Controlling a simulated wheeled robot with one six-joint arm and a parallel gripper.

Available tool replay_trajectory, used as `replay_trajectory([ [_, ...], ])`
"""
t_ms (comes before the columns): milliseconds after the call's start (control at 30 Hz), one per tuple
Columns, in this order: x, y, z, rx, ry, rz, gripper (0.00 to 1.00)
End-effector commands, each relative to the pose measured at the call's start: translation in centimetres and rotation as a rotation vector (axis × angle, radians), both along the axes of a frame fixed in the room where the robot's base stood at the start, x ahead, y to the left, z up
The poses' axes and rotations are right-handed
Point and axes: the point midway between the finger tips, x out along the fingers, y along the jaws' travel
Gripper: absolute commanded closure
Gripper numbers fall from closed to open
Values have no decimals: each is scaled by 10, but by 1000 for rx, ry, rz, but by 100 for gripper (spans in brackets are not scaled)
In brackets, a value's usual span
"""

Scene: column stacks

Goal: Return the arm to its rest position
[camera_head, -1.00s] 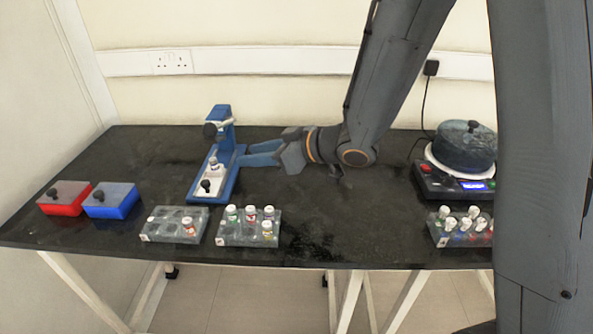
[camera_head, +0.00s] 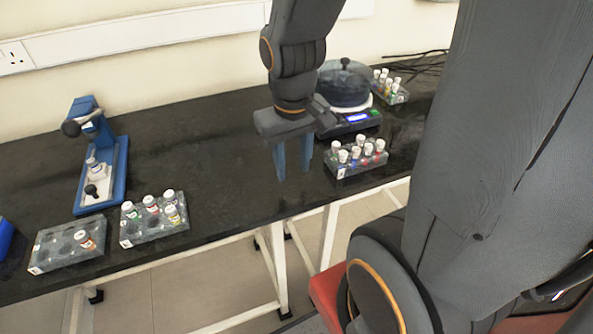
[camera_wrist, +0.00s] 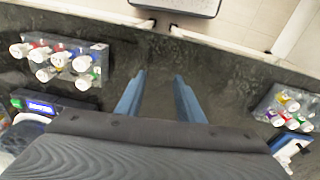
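My gripper (camera_head: 293,158) points down over the bare black bench, between the vial rack on its left and the one on its right. Its two blue fingers stand apart with nothing between them. In the wrist view the gripper (camera_wrist: 160,82) is also open and empty above the dark bench top.
A blue press (camera_head: 118,170) stands at the left. One rack (camera_head: 60,258) holds a single vial; another rack (camera_head: 140,232) holds several. The bench's middle is clear.

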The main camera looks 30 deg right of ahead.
Motion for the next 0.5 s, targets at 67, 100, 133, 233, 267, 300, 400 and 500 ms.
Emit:
replay_trajectory([
  [67,-18,3,3,23,52,-33,66],
  [100,-24,4,3,32,69,-44,66],
  [133,-27,5,4,37,79,-49,66],
  [233,-31,7,4,43,94,-55,66],
  [267,-32,7,4,43,94,-56,66],
  [300,-31,7,4,43,94,-55,66],
  [400,-31,7,4,42,93,-54,66],
  [500,-32,10,8,42,92,-43,66],
])
